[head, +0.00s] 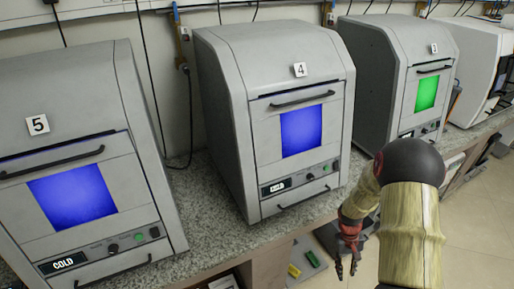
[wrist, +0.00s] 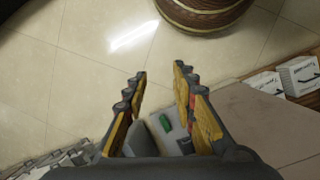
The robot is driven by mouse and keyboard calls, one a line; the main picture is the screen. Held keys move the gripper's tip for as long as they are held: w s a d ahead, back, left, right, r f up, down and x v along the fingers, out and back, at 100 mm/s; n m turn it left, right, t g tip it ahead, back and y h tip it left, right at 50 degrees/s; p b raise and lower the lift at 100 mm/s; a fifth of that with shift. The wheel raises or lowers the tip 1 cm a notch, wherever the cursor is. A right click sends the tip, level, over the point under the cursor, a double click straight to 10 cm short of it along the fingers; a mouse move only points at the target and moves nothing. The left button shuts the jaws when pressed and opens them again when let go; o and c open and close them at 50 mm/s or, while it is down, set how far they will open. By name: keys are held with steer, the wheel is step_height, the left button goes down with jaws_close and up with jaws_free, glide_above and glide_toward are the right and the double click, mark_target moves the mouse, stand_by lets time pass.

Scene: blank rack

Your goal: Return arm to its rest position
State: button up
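My gripper (head: 347,268) hangs low at the right of the head view, pointing down in front of the bench edge. It also shows in the wrist view (wrist: 160,72), where its two yellow and dark fingers stand apart with nothing between the tips. My gripper is open and empty. My arm is bent, with a dark round joint above a pale ribbed link at the right of the head view.
Grey machines numbered 5 (head: 75,150) and 4 (head: 275,110) with blue windows, and another with a green window (head: 426,93), stand on a speckled bench (head: 215,205). A green item (head: 313,258) lies on a lower shelf. Tiled floor (wrist: 75,60) is open beyond the fingers.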

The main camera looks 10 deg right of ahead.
steer(key=s+a+r+t, duration=0.3)
steer(key=a+r, duration=0.3)
steer(key=r, duration=0.8)
steer(key=s+a+r+t, duration=0.3)
steer(key=s+a+r, duration=0.2)
steer(key=r, duration=0.9)
steer(key=s+a+r+t, duration=0.2)
steer(key=s+a+r, duration=0.2)
steer(key=a+r, duration=0.4)
step_height(320, 180, up, 6)
steer(key=shift+s+r+n+t+y+p, duration=0.1)
steer(key=shift+s+n+t+y+p, duration=0.25)
steer(key=shift+n+t+y+p, duration=0.05)
steer(key=shift+a, duration=0.1)
